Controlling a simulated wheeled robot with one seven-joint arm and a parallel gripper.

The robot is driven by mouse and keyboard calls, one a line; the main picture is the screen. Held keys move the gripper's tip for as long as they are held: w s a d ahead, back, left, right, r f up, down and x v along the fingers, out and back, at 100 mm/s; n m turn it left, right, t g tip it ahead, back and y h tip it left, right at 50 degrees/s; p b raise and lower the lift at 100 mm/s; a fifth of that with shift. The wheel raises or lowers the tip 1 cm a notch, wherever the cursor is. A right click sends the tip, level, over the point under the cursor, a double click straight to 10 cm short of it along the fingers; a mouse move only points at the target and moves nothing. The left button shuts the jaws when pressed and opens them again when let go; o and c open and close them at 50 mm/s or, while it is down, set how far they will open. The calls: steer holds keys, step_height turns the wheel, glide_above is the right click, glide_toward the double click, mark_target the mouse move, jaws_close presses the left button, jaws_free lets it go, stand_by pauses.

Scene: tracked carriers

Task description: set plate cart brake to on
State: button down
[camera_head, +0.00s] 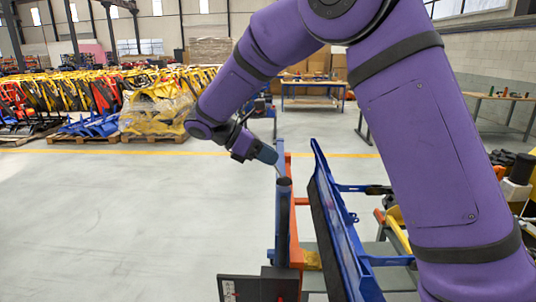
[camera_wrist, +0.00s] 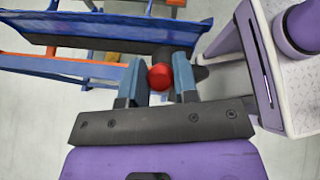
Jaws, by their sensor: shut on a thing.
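The plate cart (camera_head: 345,225) stands in front of me, with a slanted blue panel, orange bars and a blue post. It also shows at the top left of the wrist view (camera_wrist: 85,27). My gripper (camera_head: 272,158) is near the upper end of the post in the head view. In the wrist view, a round red knob (camera_wrist: 160,78) sits between the two blue-grey fingers of my gripper (camera_wrist: 159,72). The fingers are shut on it. A dark part shows just behind the knob. The rest of the brake lever is hidden, and its setting cannot be told.
A dark box (camera_head: 262,289) with a white label sits low at the cart's near end. Pallets of yellow and red frames (camera_head: 150,105) stand at the back left. A workbench (camera_head: 313,84) stands at the back. The floor left of the cart is clear.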

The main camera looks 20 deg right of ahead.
stand_by(0.3)
steer(key=c, duration=0.9)
jaws_free()
steer(key=v, duration=1.1)
steer(key=shift+f, duration=0.15)
steer(key=s+d+r+m+t+y, duration=0.1)
steer(key=s+d+r+m+y, duration=0.25)
steer(key=s+d, duration=0.45)
steer(key=s+d+r+m+t+y, duration=0.1)
steer(key=s+d+r+m+y, duration=0.25)
steer(key=s+d, duration=0.4)
steer(key=s+d+f+m+t+y, duration=0.1)
steer(key=s+d+f+m, duration=0.1)
steer(key=s, duration=0.3)
steer(key=s+d+f+m+t+y, duration=0.2)
steer(key=s+m, duration=0.3)
steer(key=s, duration=0.1)
steer(key=s+d+f+m+t+y, duration=0.1)
steer(key=s+f+m+t, duration=0.1)
steer(key=s, duration=0.4)
steer(key=shift+d+m, duration=0.4)
steer(key=shift+m, duration=0.5)
